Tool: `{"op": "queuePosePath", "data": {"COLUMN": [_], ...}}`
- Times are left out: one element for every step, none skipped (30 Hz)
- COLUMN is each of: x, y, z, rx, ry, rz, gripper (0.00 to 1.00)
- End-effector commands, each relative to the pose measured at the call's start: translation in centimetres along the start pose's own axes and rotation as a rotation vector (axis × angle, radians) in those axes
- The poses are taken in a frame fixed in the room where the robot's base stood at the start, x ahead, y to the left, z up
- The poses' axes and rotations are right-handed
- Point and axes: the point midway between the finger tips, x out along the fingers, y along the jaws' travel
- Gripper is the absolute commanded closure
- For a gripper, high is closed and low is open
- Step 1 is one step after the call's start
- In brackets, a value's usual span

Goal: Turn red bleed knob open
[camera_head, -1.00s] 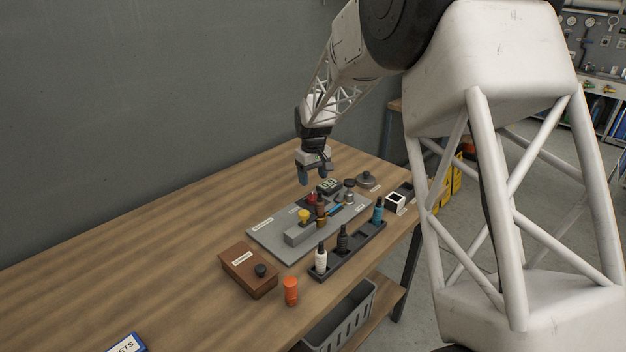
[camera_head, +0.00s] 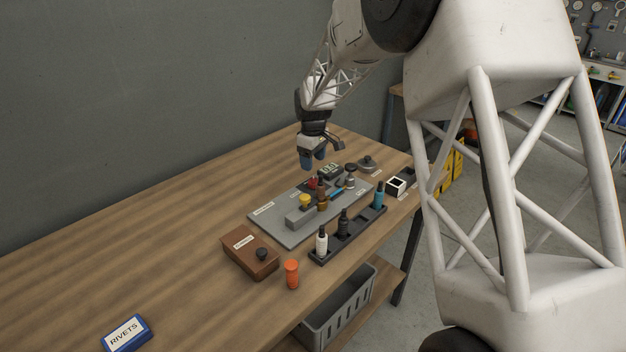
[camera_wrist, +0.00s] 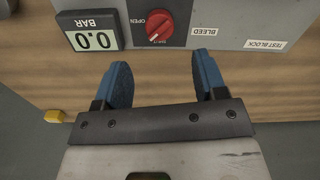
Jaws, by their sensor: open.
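The red bleed knob (camera_wrist: 159,26) sits on a grey block at the top of the wrist view, with OPEN and SHUT marks around it and a BLEED label beside it. Its white pointer line is on the side by the SHUT mark. In the head view my gripper (camera_head: 313,160) hangs above the back of the grey test block plate (camera_head: 285,233).
A gauge reading 0.0 BAR (camera_wrist: 93,38) is beside the knob. A yellow knob (camera_head: 305,201), a rack with several bottles (camera_head: 345,243), a brown box (camera_head: 248,254), an orange container (camera_head: 291,273) and a RIVETS box (camera_head: 126,333) stand on the bench.

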Motion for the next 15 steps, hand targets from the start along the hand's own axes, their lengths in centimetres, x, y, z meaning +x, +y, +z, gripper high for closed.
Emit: {"op": "queuePosePath", "data": {"x": [0.0, 0.0, 0.0, 0.0, 0.0, 0.0, 0.0, 0.1, 0.1, 0.2, 0.3, 0.5, 0.7, 0.9, 1.2], "y": [0.0, 0.0, 0.0, 0.0, 0.0, 0.0, 0.0, 0.0, 0.0, 0.0, 0.0, 0.0, 0.0, 0.0, 0.0], "z": [0.0, 0.0, 0.0, 0.0, 0.0, 0.0, 0.0, 0.0, 0.0, 0.0, 0.0, 0.0, 0.0, 0.0, 0.0], "rx": [0.000, 0.001, 0.001, 0.001, 0.001, 0.001, 0.001, 0.001, 0.002, 0.002, 0.002, 0.002, 0.002, 0.002, 0.002], "ry": [0.000, 0.000, 0.000, 0.000, 0.000, 0.000, 0.000, 0.000, 0.000, 0.000, 0.000, -0.001, -0.001, -0.001, -0.001], "rz": [0.000, 0.000, 0.000, 0.000, 0.000, 0.000, 0.000, 0.000, 0.000, 0.000, 0.000, -0.001, -0.001, -0.001, -0.001], "gripper": [0.35, 0.35, 0.35, 0.35, 0.35, 0.35, 0.35, 0.35, 0.35, 0.35, 0.35, 0.35, 0.35, 0.35, 0.35]}}
